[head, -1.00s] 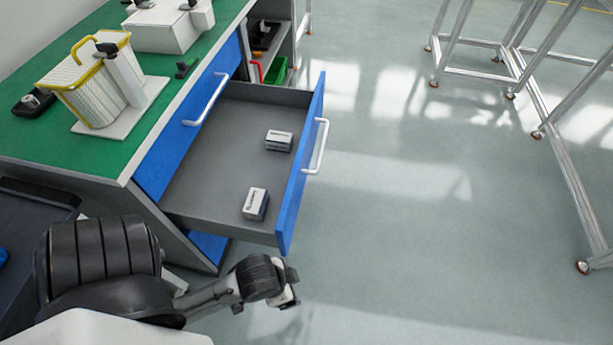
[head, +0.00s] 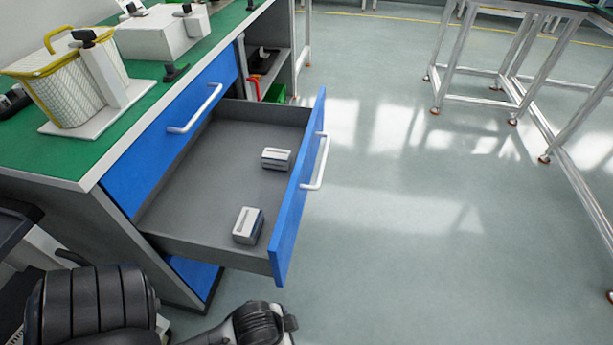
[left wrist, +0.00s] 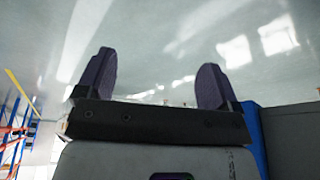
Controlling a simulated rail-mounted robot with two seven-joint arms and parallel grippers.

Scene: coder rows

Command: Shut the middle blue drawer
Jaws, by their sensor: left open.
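The middle blue drawer (head: 299,205) is pulled out of the green-topped workbench, with its grey tray (head: 205,180) open to view and a white handle (head: 317,162) on its front. Two small grey-and-white boxes lie inside, one nearer (head: 248,225) and one farther (head: 276,158). In the head view my left arm comes in at the bottom left, below the drawer's near corner; its fingertips are out of that picture. In the left wrist view my left gripper (left wrist: 155,85) is open and empty, its two dark fingers apart. A blue panel edge shows at the right of that view. My right gripper is not visible.
The bench top (head: 60,155) holds a yellow-rimmed basket (head: 62,85) and a white box-shaped device (head: 160,32). A closed blue drawer front (head: 170,135) sits above the open one. Grey floor right of the drawer is clear up to metal frames (head: 480,70).

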